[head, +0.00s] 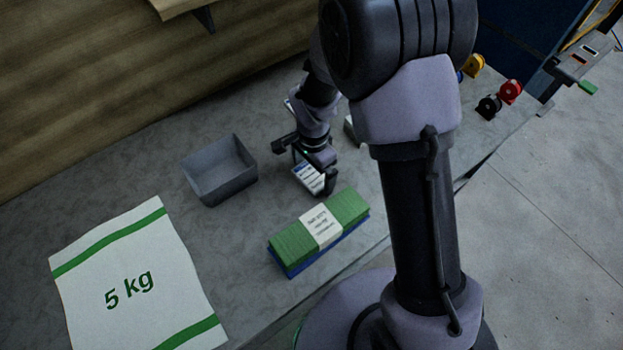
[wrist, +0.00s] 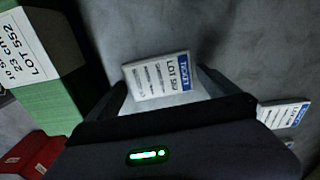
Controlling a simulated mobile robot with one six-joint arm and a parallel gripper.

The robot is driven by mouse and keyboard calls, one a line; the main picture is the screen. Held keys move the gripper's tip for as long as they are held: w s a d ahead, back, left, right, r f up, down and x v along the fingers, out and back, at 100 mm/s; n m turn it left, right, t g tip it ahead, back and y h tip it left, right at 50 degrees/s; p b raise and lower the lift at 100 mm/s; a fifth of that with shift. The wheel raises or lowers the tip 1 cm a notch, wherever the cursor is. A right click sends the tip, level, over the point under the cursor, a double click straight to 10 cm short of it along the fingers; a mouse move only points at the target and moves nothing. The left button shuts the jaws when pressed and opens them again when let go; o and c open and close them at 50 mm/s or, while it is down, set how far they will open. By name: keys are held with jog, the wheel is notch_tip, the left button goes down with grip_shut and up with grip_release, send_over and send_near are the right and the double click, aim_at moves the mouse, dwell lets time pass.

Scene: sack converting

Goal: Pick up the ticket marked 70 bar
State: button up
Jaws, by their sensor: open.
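A small white ticket with a blue band (wrist: 160,77) shows in the wrist view, with "TICKET" and "LOT 552" on it. Its smaller lines are too blurred to read, so I cannot tell whether it says 70 bar. In the head view this appears to be the ticket (head: 306,177) on the grey bench. My gripper (head: 313,170) is open just above it, one finger on each side in the wrist view (wrist: 170,92). I cannot tell whether the fingers touch it. A second blue-banded ticket (wrist: 285,114) lies to the right, partly hidden by my gripper.
A green bundle (head: 347,206) with a white label lies close in front of my gripper. A grey open bin (head: 219,172) stands to the left. A 5 kg sack (head: 130,285) lies at front left. Red (head: 510,91) and yellow (head: 473,65) items sit at back right.

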jog(key=shift+r, duration=0.15)
jog(key=shift+c, duration=0.7)
jog(key=c, duration=1)
